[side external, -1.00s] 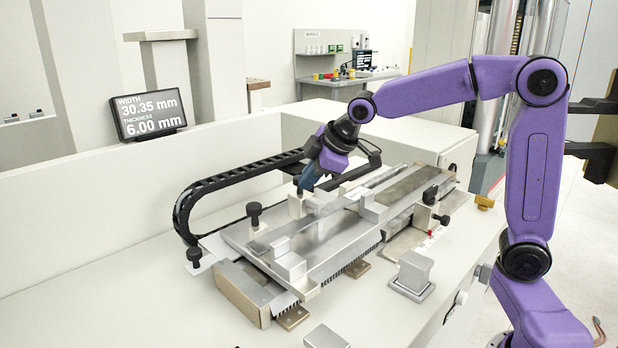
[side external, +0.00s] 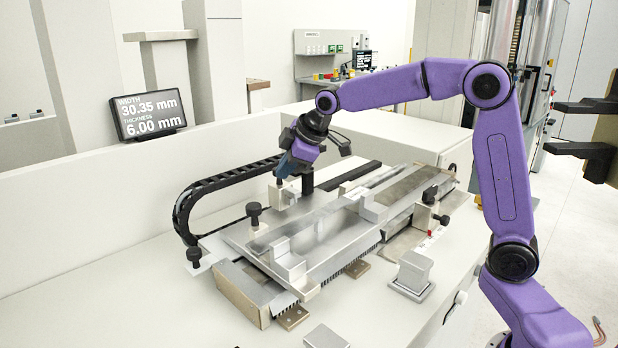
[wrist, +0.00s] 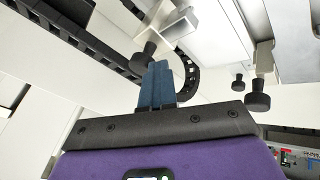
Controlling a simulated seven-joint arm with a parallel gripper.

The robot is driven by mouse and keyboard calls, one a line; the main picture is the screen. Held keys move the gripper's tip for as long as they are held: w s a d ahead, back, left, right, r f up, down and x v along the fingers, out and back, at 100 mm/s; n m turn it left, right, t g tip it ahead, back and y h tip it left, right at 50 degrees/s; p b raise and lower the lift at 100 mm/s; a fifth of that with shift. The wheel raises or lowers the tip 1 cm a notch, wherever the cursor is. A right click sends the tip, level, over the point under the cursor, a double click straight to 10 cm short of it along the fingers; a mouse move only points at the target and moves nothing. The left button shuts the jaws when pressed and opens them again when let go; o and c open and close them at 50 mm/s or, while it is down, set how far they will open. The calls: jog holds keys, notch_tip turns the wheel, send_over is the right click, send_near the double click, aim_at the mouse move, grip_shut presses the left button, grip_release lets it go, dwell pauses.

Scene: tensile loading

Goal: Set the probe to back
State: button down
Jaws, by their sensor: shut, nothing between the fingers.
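My gripper (side external: 282,172) has blue fingers, which are closed together with nothing between them. It is low over the back edge of the metal fixture (side external: 330,238), beside a small whitish block (side external: 278,196) that I take to be the probe's carriage. A black post (side external: 307,181) stands just right of the fingers. In the wrist view the shut fingertips (wrist: 157,72) are close to a black knob (wrist: 145,55) on a whitish bracket (wrist: 168,32). I cannot tell whether they touch it. The probe's tip is not clearly visible.
A black cable chain (side external: 185,205) curves around the fixture's left and back. Black knobs (side external: 254,210) stand at its left. A display (side external: 148,103) reads 30.35 mm width and 6.00 mm thickness.

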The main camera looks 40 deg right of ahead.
jog(key=shift+w+a, duration=0.1)
dwell(0.3)
jog(key=s+r, duration=0.8)
jog(key=s, duration=0.1)
jog(key=shift+s+a+r, duration=0.15)
jog(key=shift+a+r, duration=0.1)
jog(key=shift+r, duration=0.1)
jog(key=s+f+g, duration=0.2)
jog(key=s+f, duration=0.4)
jog(key=s, duration=0.4)
jog(key=s+a+f+g, duration=0.1)
jog(key=s+f+g, duration=0.1)
jog(key=s+f, duration=0.4)
jog(key=s+f+n+g+h, duration=0.1)
jog(key=s+f, duration=0.6)
jog(key=s, duration=0.8)
jog(key=shift+a+g, duration=0.3)
jog(key=shift+g, duration=0.5)
